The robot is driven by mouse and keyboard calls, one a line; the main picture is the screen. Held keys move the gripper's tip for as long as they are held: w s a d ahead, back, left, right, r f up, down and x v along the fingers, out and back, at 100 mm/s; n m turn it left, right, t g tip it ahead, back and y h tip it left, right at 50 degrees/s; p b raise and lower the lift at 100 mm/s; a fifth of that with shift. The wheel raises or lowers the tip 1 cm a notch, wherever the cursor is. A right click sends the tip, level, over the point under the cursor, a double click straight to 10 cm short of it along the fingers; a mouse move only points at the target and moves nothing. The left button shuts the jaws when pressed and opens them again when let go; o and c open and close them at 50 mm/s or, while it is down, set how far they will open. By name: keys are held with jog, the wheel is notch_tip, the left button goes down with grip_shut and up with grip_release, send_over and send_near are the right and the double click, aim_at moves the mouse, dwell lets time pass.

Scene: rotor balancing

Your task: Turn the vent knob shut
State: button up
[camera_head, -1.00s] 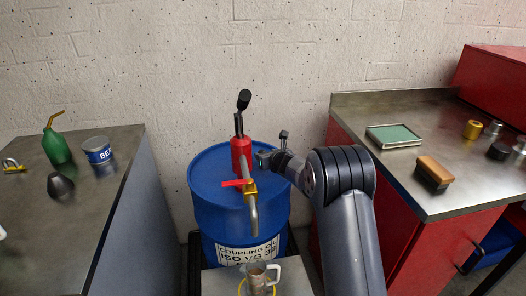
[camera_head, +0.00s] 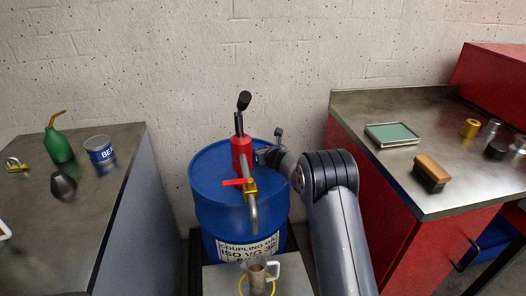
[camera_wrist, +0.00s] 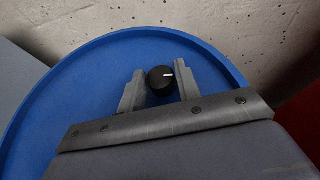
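The vent knob (camera_wrist: 161,80) is small, round and black with a white pointer line, on top of the blue drum (camera_wrist: 85,75). In the wrist view its line points to the right. My gripper (camera_wrist: 162,78) has one finger on each side of the knob, very close to it. I cannot tell whether the fingers press on it or leave small gaps. In the head view my gripper (camera_head: 263,156) is over the right part of the drum (camera_head: 215,215), just right of the red pump, and hides the knob.
The red pump (camera_head: 241,150) stands on the drum with a spout and a red-handled tap (camera_head: 238,182). A jug (camera_head: 258,276) stands below the spout. Benches flank the drum, the left with a green oil can (camera_head: 58,146), the right with a brush (camera_head: 431,173). A wall is behind.

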jog(key=c, duration=0.5)
jog(key=shift+r+n+g+p, duration=0.2)
jog(key=shift+n+g+p, duration=0.1)
jog(key=shift+p, duration=0.6)
jog(key=shift+d+n+y+p, duration=0.15)
jog(key=shift+n+y+p, duration=0.35)
jog(key=shift+p, duration=0.65)
jog(key=shift+w+d+f+n+g+y+p, duration=0.1)
jog(key=shift+w+n+g+y+p, duration=0.05)
jog(key=shift+n+g+y+p, duration=0.95)
jog(key=shift+f+n+g+y+b, duration=0.25)
jog(key=shift+n+g+y+b, duration=0.2)
jog(key=shift+n+g+y, duration=0.5)
jog(key=shift+w+n+g+y+b, duration=0.1)
jog(key=shift+n+g+y+b, duration=0.3)
jog(key=shift+n+b, duration=0.3)
jog(key=shift+n+g+y+b, duration=0.45)
jog(key=shift+n+g+b, duration=0.35)
jog(key=shift+b, duration=0.6)
jog(key=shift+r+g+b, duration=0.1)
jog(key=shift+g+b, duration=0.15)
jog(key=shift+b, duration=0.1)
